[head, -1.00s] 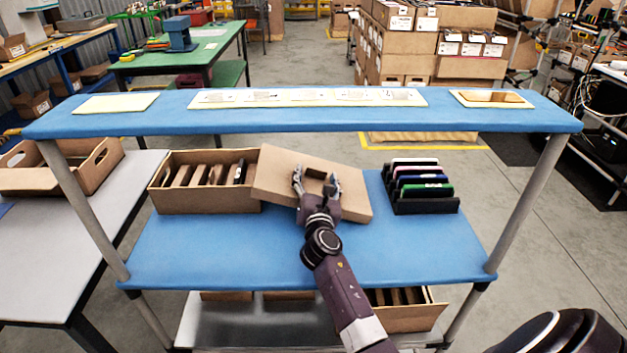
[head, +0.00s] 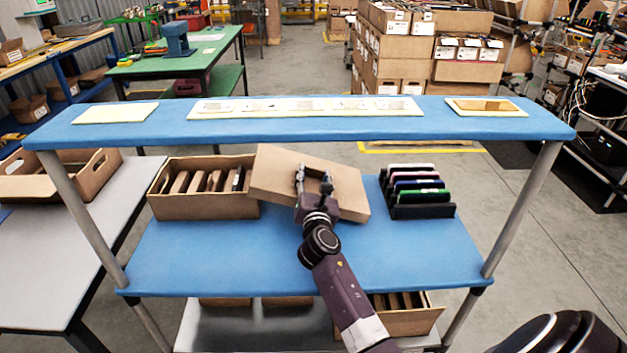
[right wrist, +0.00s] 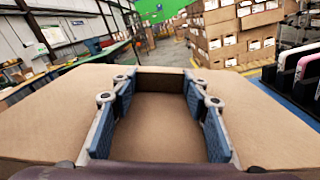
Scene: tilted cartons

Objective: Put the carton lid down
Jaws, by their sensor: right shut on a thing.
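The brown carton lid (head: 278,178) lies tilted on the blue shelf's middle, its left edge close to the open carton (head: 200,208). Whether lid and carton touch is unclear. My right gripper (head: 313,182) is at the lid's middle, shut on it. In the right wrist view the lid (right wrist: 265,125) fills the lower part, and the two blue-padded fingers of the gripper (right wrist: 160,100) stand at the sides of its cut-out. The underside of the lid is hidden. My left gripper is not in view.
The blue shelf (head: 230,265) has free room in front. A black rack (head: 425,211) with several coloured slim items stands to the right. An upper blue board (head: 300,128) runs across behind. Another open carton (head: 62,182) stands on the left table (head: 80,255).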

